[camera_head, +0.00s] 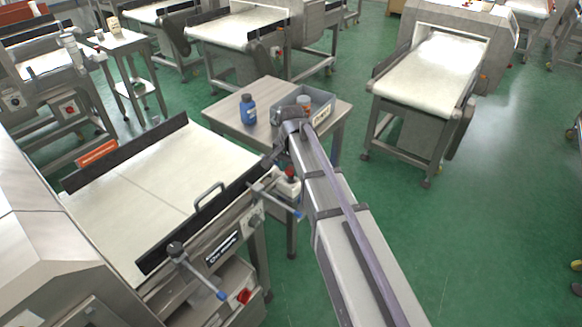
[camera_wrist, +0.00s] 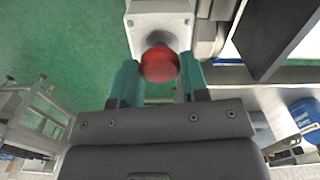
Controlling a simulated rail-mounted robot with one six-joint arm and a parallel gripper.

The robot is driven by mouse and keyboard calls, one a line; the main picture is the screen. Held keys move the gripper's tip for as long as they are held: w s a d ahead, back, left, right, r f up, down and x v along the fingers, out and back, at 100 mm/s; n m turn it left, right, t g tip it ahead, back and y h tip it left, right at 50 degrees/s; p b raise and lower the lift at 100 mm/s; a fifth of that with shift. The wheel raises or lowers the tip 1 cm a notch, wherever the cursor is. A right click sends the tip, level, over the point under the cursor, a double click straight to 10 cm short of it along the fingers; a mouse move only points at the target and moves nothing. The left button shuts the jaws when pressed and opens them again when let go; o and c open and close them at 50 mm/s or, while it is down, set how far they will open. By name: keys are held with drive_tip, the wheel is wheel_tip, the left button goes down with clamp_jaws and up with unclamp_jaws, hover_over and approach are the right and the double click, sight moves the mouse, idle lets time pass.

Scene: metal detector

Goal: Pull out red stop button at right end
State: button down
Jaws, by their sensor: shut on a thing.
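The red stop button (camera_wrist: 160,64) sits on a pale grey box (camera_wrist: 160,20) in the wrist view. The button and its box (camera_head: 288,187) also show in the head view, at the right end of the conveyor's front side. My gripper (camera_wrist: 160,80) has its two teal fingers on either side of the red button, shut on it. In the head view my arm reaches to the conveyor's right end, and its links hide the fingertips.
The conveyor (camera_head: 150,190) has a dark side rail and a metal handle (camera_head: 209,196). A steel table (camera_head: 265,130) behind holds a blue bottle (camera_head: 248,110) and a grey bin (camera_head: 318,97). Lever knobs stand along the conveyor's front. Green floor is open at right.

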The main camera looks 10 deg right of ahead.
sight(291, 169)
drive_tip(key=shift+r, duration=0.25)
drive_tip(key=c, duration=0.6)
unclamp_jaws()
wheel_tip(291, 169, up, 11)
drive_tip(key=p, duration=1)
drive_tip(key=shift+f, duration=0.1)
